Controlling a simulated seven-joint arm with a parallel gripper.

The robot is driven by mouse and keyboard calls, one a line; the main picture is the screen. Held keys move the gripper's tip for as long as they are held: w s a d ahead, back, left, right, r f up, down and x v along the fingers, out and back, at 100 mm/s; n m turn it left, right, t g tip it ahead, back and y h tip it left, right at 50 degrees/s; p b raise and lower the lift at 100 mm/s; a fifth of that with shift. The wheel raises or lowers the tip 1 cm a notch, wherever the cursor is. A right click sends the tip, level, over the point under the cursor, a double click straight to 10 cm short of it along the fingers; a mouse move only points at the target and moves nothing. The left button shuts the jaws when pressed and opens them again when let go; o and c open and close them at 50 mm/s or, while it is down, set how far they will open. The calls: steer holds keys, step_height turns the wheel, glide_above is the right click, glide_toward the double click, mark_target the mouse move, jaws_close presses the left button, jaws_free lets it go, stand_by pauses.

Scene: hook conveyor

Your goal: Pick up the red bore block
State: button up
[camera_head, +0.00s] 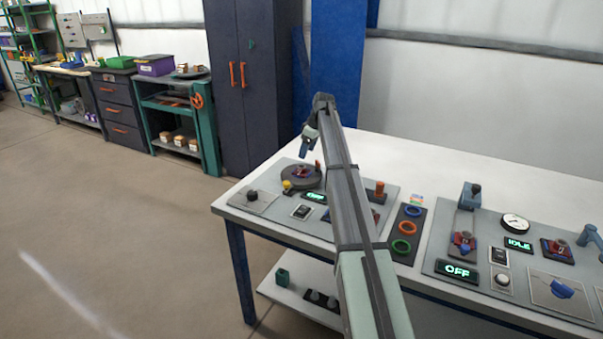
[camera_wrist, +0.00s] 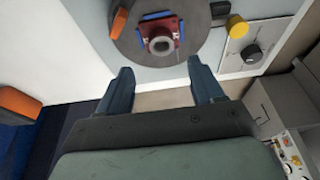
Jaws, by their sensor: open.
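The red bore block (camera_wrist: 160,37) sits on a round dark grey turntable (camera_wrist: 200,30) in the wrist view, with a grey ring-shaped bore facing up. In the head view the block (camera_head: 301,171) is a small red shape on the turntable (camera_head: 288,181) at the left end of the bench. My gripper (camera_wrist: 157,75) is open and empty, its two blue fingers apart. In the wrist view the block lies beyond the fingertips and is not between them. In the head view my gripper (camera_head: 304,149) is above the turntable, partly hidden by my arm.
More red blocks (camera_head: 463,243) sit on the right panel. The rear bench top is clear.

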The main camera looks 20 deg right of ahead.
mark_target(301, 170)
steer(key=shift+x, duration=3.95)
steer(key=shift+s, duration=0.15)
jaws_close()
